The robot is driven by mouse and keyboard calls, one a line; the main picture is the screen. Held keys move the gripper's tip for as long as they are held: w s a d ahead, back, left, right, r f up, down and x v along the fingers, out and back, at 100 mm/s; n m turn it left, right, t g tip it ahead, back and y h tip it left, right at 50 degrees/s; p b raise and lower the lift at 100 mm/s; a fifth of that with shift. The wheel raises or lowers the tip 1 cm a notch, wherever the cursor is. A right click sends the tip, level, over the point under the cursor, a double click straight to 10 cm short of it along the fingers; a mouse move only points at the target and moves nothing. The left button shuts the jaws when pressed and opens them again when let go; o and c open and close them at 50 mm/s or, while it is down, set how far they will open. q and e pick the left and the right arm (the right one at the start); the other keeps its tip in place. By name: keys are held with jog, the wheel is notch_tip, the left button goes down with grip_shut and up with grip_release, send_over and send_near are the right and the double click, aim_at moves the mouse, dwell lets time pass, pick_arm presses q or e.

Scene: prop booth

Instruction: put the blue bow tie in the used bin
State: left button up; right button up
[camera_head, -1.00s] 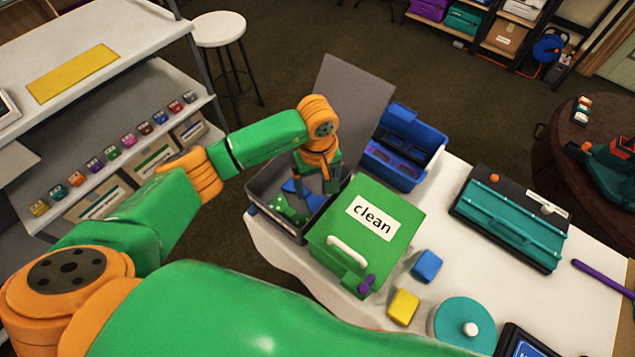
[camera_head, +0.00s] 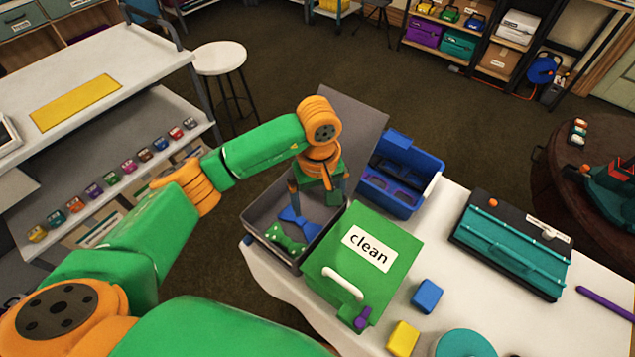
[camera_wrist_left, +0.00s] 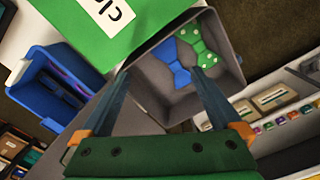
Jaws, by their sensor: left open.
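The blue bow tie (camera_head: 299,222) lies in an open grey bin (camera_head: 257,208), beside a green bow tie with white dots (camera_head: 285,239). The wrist view also shows the blue bow tie (camera_wrist_left: 172,62) and the dotted one (camera_wrist_left: 194,40) inside the grey bin (camera_wrist_left: 228,62). My left gripper (camera_head: 315,198) is over the bin, fingers pointing down. Its fingers (camera_wrist_left: 162,82) are spread apart with nothing between them, clear of the blue bow tie. No label shows on the grey bin. My right gripper is out of view.
A green box labelled "clean" (camera_head: 385,274) stands right against the grey bin. A blue open bin (camera_head: 425,197) stands behind it. A blue cube (camera_head: 427,295), a yellow cube (camera_head: 402,338) and a teal case (camera_head: 515,240) are on the white table (camera_head: 462,325).

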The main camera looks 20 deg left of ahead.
pick_arm(q)
notch_tip(320, 180, up, 8)
jog(key=shift+a+f+b, duration=0.2)
jog(key=shift+b, duration=0.25)
jog(key=shift+s+f, duration=0.1)
jog(key=shift+s, duration=0.05)
